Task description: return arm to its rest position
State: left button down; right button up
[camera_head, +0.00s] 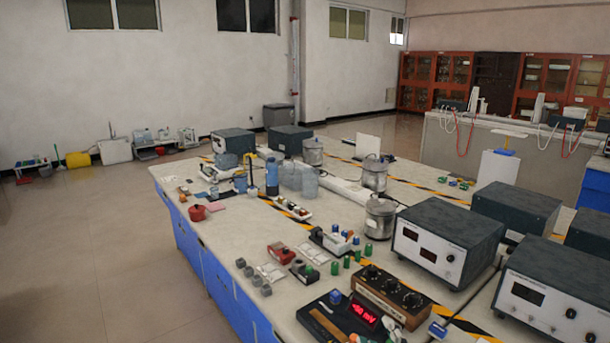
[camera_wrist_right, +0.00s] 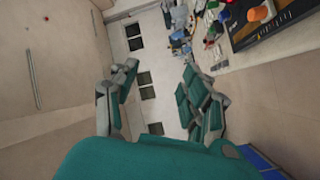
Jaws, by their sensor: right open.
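My right gripper (camera_wrist_right: 160,100) shows in the right wrist view, with its two green and grey fingers spread wide apart. Nothing is between the fingers; past them I see floor or wall and dark window-like squares.
Power supply boxes (camera_head: 447,240) stand at the bench's right. A black meter (camera_head: 340,315) with a red display lies at the near edge, beside a brown dial box (camera_head: 392,296). Metal pots (camera_head: 380,217) and blue bottles (camera_head: 272,176) stand farther back.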

jog(key=s+d+f+m+g+h, duration=0.1)
jog(key=s+d+f+m+g, duration=0.3)
jog(key=f, duration=0.3)
jog(key=s+d+f+m+g+h, duration=0.2)
jog(key=s+f+m+g, duration=0.1)
jog(key=s+f, duration=0.35)
jog(key=s+d+f+m+g+y, duration=0.1)
jog(key=s+f+m+g, duration=0.2)
jog(key=s, duration=0.5)
jog(key=s+f+m+g+y, duration=0.1)
jog(key=s+f+g, duration=0.25)
jog(key=s, duration=0.35)
notch_tip(320, 180, down, 28)
jog(key=s+f+g, duration=0.1)
jog(key=s+g, duration=0.1)
jog(key=s, duration=0.1)
jog(key=s+d+f+g, duration=0.1)
jog(key=s+d+f, duration=0.2)
jog(key=s+f, duration=1)
jog(key=shift+s+n+h, duration=0.3)
jog(key=shift+s+n, duration=0.1)
jog(key=shift+s, duration=0.75)
jog(key=shift+f, duration=0.1)
